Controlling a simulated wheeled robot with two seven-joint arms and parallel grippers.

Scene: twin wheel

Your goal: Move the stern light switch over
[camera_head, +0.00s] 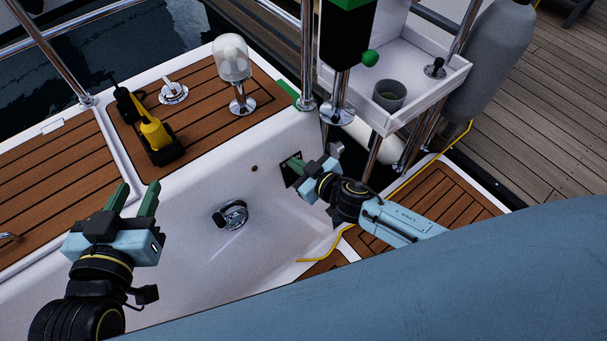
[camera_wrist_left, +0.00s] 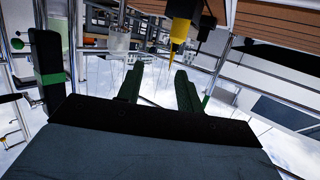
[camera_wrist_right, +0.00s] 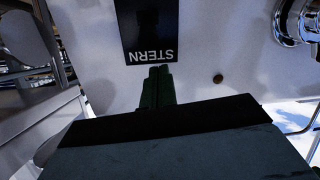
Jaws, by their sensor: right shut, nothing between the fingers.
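The stern light switch sits on a black plate marked STERN (camera_wrist_right: 148,30) on the white cockpit wall; it also shows in the head view (camera_head: 288,176). The switch lever itself is dark and I cannot tell which way it points. My right gripper (camera_wrist_right: 158,86) is shut and empty, its green fingertips at the lettered edge of the plate; it also shows in the head view (camera_head: 296,165). I cannot tell whether it touches the plate. My left gripper (camera_head: 134,199) is open and empty, over the white side at the left, away from the switch.
A chrome fitting (camera_head: 232,215) is on the wall left of the plate. A clear-domed light (camera_head: 233,68) and a yellow-and-black tool (camera_head: 153,131) stand on the teak deck. A white tray (camera_head: 413,62) holds a grey cup (camera_head: 390,95). A yellow line (camera_head: 430,157) runs at the right.

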